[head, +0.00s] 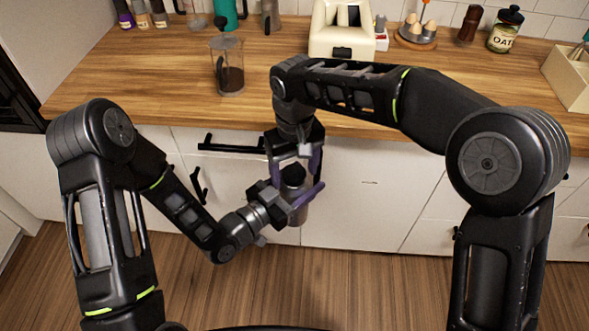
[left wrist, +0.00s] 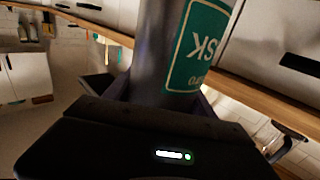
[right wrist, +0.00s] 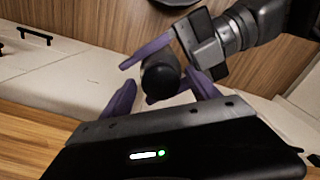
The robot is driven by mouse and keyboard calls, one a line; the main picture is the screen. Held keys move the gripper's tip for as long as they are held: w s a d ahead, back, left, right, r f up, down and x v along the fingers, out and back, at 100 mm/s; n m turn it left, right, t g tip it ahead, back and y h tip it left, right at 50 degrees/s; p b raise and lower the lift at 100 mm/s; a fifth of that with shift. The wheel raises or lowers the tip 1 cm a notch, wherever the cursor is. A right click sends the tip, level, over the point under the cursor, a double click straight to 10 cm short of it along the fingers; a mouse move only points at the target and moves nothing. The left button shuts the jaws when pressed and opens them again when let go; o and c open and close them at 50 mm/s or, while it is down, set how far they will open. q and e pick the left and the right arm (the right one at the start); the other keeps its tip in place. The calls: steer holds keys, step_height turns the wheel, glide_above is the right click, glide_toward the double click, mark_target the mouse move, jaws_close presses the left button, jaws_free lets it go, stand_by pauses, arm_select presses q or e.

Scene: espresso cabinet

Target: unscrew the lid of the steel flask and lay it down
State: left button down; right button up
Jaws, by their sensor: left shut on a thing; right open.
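The steel flask (head: 293,206) is held upright in front of the counter's edge, over the floor. My left gripper (head: 297,199) is shut around its body from the left. In the left wrist view the flask's grey body (left wrist: 152,50) carries a green label (left wrist: 199,45). The dark lid (head: 293,174) is on top of the flask. My right gripper (head: 296,160) points down over the lid with its fingers apart. In the right wrist view the black lid (right wrist: 160,74) lies between the open purple fingers, with gaps at the sides.
The wooden counter (head: 170,84) has free room at its left front and right of the French press (head: 228,66). A cream toaster (head: 341,30), an egg holder (head: 415,36) and an oat jar (head: 504,30) stand at the back. Cabinet fronts with black handles (head: 232,147) are behind my grippers.

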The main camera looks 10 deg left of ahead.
steer(key=shift+r, duration=2.25)
steer(key=shift+c, duration=0.5)
